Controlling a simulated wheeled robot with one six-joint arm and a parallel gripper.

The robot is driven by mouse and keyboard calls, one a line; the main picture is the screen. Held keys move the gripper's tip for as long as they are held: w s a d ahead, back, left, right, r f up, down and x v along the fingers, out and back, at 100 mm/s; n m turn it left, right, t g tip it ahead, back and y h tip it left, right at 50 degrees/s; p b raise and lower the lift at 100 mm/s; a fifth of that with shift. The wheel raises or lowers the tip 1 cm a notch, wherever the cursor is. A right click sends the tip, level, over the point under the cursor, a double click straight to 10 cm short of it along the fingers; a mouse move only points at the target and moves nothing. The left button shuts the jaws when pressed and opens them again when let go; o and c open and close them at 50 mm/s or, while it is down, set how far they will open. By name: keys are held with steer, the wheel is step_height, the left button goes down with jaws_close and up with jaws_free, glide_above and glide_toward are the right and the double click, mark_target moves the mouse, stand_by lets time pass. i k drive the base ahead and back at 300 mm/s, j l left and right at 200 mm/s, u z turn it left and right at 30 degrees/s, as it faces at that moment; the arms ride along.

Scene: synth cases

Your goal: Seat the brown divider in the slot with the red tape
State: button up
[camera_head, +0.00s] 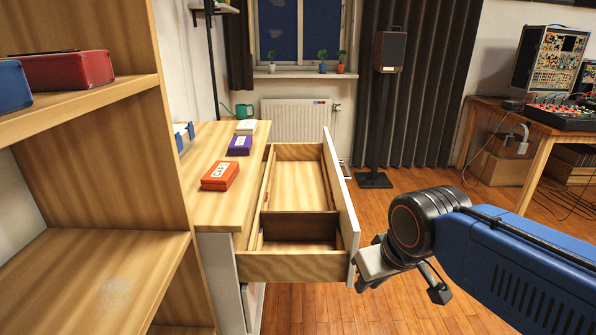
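The brown divider (300,226) stands crosswise in the open drawer (290,268), toward its near end. It looks upright; whether its lower edge sits in a slot is hidden.
On the cabinet top (200,190) lie an orange-red box (220,176), a purple box (240,145) and a white box (246,127). A wooden shelf unit (170,130) stands close at left.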

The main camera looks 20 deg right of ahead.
mark_target(292, 176)
steer(key=i+l+z, duration=0.1)
steer(key=z, duration=0.25)
steer(key=i+z, duration=0.15)
steer(key=z, duration=0.2)
steer(key=i+z, duration=0.15)
steer(key=z, duration=0.2)
steer(key=i+l+z, duration=0.15)
steer(key=i+z, duration=0.55)
steer(key=i, duration=0.15)
steer(key=i+l+u, duration=0.2)
steer(key=i, duration=0.4)
steer(key=i+u, duration=0.1)
steer(key=u, duration=0.4)
steer(key=l+u, duration=0.1)
steer(key=u, duration=0.4)
steer(key=i+l+u, duration=0.1)
steer(key=u, duration=0.4)
steer(key=l+u, duration=0.1)
steer(key=u, duration=0.35)
steer(key=l+u, duration=0.15)
steer(key=u, duration=0.35)
